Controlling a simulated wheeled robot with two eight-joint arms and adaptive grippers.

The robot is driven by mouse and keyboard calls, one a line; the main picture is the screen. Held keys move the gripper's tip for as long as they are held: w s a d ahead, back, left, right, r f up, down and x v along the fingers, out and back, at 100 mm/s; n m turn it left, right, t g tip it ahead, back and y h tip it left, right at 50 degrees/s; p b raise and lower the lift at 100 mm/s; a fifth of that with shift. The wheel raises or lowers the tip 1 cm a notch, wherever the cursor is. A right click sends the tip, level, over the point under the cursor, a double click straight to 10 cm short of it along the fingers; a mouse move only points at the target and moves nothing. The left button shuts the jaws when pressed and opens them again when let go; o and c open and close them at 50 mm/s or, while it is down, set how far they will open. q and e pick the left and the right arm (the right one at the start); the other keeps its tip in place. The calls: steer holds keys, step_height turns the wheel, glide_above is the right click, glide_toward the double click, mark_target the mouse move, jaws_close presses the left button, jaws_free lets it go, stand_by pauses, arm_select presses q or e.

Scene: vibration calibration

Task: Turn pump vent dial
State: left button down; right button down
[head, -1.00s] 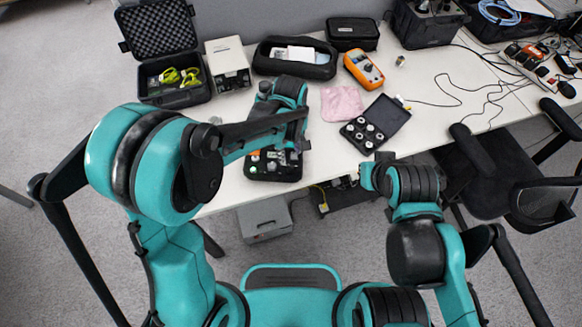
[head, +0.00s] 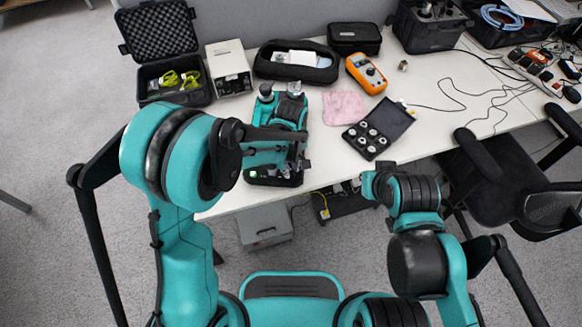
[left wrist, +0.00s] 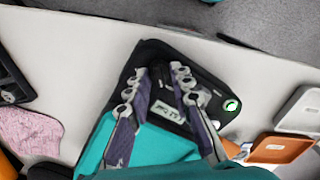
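A dark case (head: 262,180) lies at the table's front edge, mostly hidden under my left arm. In the left wrist view the dark case (left wrist: 215,85) has a pale label (left wrist: 168,115) and a round white part with a green rim (left wrist: 232,105). I cannot tell which part is the pump vent dial. My left gripper (head: 297,160) is over the case. In the left wrist view its two fingers (left wrist: 160,80) are apart, with the label visible between them; contact cannot be told. My right arm ends near the table's front edge, and its fingers do not show clearly.
A case of round metal pieces (head: 376,130), a pink cloth (head: 343,107) and an orange multimeter (head: 366,73) are nearby. A beige box (head: 229,70) and an open foam case (head: 158,45) stand at the back left. A chair (head: 490,170) is at the right.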

stand_by(0.4)
arm_select(q)
steer(key=m, duration=0.4)
steer(key=shift+m, duration=0.4)
steer(key=m, duration=0.4)
steer(key=shift+d+m+b, duration=0.1)
steer(key=shift+m+b, duration=0.2)
steer(key=shift+b, duration=0.05)
steer(key=m, duration=0.4)
steer(key=shift+m, duration=0.3)
steer(key=shift+d+m, duration=0.1)
steer(key=shift+m, duration=1.8)
steer(key=c, duration=1.3)
jaws_free()
steer(key=shift+c, duration=0.2)
